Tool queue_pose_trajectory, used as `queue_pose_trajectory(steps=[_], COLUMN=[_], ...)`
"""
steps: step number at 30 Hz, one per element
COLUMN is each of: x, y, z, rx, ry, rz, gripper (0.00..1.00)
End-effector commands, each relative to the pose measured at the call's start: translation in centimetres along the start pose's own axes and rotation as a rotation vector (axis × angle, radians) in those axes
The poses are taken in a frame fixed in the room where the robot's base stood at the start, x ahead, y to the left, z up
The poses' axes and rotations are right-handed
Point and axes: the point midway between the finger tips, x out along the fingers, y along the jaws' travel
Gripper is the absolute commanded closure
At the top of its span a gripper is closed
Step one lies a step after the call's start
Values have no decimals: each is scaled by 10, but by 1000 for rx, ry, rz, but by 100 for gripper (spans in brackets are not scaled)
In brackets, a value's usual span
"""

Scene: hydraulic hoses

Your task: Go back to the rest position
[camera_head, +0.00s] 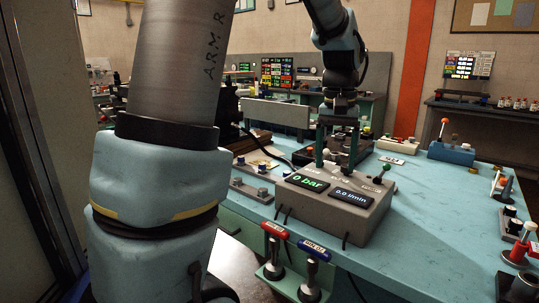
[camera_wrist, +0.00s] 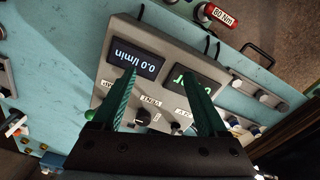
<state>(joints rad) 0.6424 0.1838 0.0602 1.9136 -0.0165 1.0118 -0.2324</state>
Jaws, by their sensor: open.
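My gripper (camera_head: 337,163) is open, pointing down over the back of a grey control box (camera_head: 350,219) on the blue bench. Its two green fingers stand apart with nothing held between them, and they also show in the wrist view (camera_wrist: 158,78). The box has two displays, a green "0 bar" (camera_head: 307,181) and a white "0.0 l/min" (camera_head: 351,196). In the wrist view the box (camera_wrist: 118,38) appears upside down, with a black knob (camera_wrist: 142,117) between the fingers. I cannot tell how far the fingertips are above the box.
A blue block with a lever (camera_head: 451,152) stands at the back right of the bench (camera_head: 420,228). Red and blue handled fittings (camera_head: 274,230) sit at the front edge. More fittings (camera_head: 521,245) line the right side. The bench right of the box is mostly clear.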

Motion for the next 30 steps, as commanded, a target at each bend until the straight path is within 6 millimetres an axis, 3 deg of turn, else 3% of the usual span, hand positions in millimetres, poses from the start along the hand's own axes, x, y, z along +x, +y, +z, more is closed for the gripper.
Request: queue_pose_trajectory(steps=[8, 12, 15, 21, 30], x=[51, 83, 100, 114, 115], y=[-90, -142, -164, -180, -181], z=[40, 85, 115, 143, 144], rx=[-105, -177, -213, -243, -242], ry=[37, 69, 89, 109, 110], rz=[-1, -9, -18, -28, -28], gripper=[24, 24, 24, 24, 24])
